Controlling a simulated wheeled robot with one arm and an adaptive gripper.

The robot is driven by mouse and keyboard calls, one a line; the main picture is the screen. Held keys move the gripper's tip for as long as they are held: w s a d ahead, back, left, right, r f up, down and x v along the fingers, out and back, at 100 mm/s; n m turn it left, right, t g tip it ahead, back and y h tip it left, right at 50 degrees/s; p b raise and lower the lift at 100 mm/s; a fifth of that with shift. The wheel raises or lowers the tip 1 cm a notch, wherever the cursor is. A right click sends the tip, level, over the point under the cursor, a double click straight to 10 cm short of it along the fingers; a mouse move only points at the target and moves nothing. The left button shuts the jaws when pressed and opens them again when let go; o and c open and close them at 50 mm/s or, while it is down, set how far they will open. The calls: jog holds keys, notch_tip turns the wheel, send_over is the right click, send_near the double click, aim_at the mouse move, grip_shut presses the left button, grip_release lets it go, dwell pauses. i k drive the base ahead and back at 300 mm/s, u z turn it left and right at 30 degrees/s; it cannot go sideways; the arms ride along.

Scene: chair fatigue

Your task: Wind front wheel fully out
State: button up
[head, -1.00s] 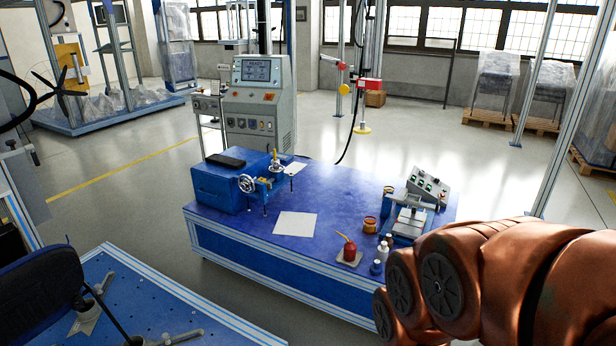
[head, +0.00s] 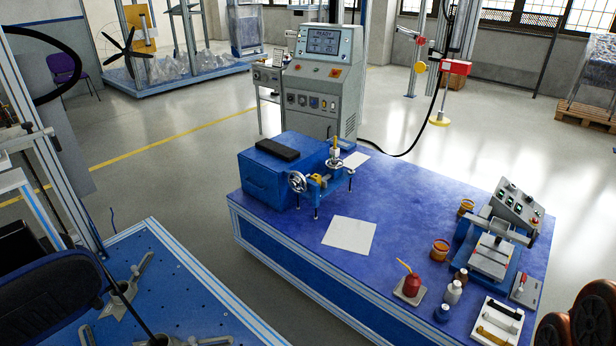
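The blue bench device (head: 268,178) stands at the back left corner of the blue table. A silver handwheel (head: 297,181) is on its front side, beside a small blue vice-like frame (head: 325,186) with brass-coloured parts. I cannot tell how far the wheel is wound, and I cannot tell whether it is the front wheel. My gripper is not in view.
The blue table (head: 300,240) carries a white sheet (head: 350,234), a red oil can (head: 411,284), small bottles (head: 453,292) and a switch-panel device (head: 495,240) at right. A grey control cabinet (head: 325,85) stands behind. A blue-topped platform (head: 165,290) is at lower left. Floor shows between platform and table.

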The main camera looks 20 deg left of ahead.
aim_at(295, 182)
jog(key=u, duration=0.35)
jog(key=i, duration=0.8)
jog(key=u, duration=1.1)
jog(key=i, duration=0.45)
jog(key=u, duration=0.55)
